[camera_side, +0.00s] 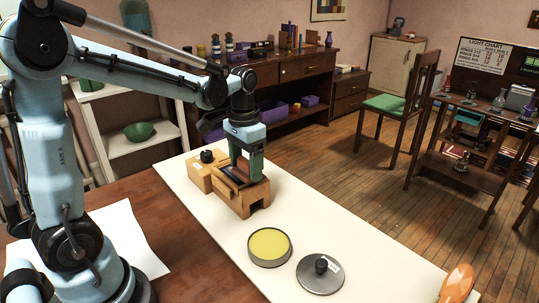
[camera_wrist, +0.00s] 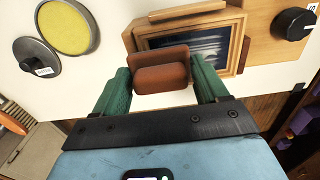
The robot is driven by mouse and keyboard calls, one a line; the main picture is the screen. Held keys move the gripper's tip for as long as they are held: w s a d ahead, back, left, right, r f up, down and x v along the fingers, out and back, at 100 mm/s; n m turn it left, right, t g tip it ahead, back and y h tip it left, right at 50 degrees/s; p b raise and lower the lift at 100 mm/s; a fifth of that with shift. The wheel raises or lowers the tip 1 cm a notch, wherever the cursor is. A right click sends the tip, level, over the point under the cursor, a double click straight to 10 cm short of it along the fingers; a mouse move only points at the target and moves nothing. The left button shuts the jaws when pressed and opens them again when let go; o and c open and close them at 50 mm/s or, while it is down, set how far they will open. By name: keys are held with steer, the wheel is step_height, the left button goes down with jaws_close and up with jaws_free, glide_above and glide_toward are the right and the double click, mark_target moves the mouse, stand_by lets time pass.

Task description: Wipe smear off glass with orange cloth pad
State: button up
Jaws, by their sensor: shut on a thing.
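My gripper (camera_side: 247,172) is shut on the orange-brown cloth pad (camera_wrist: 160,78), which sits between its green fingers (camera_wrist: 160,88) in the wrist view. The dark glass (camera_wrist: 205,45) lies in a wooden frame, also seen in the side view (camera_side: 231,176). A whitish streaky smear (camera_wrist: 190,43) shows on the glass. The pad is at the edge of the glass nearest my gripper and covers part of the frame in the wrist view. I cannot tell whether it touches the glass.
A wooden block with a black knob (camera_side: 207,156) stands beside the frame. A round tin with yellow contents (camera_side: 269,243) and a grey lid with a black knob (camera_side: 320,273) lie on the white board (camera_side: 215,225). An orange paddle-shaped thing (camera_side: 457,282) is at the near right end.

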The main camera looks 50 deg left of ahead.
steer(key=shift+a+r, duration=0.1)
steer(key=shift+r, duration=2.6)
steer(key=shift+r, duration=0.1)
steer(key=shift+r, duration=1.4)
steer(key=o, duration=0.8)
steer(key=shift+c, duration=0.2)
steer(key=c, duration=0.8)
steer(key=shift+o, duration=0.2)
steer(key=shift+f, duration=3.85)
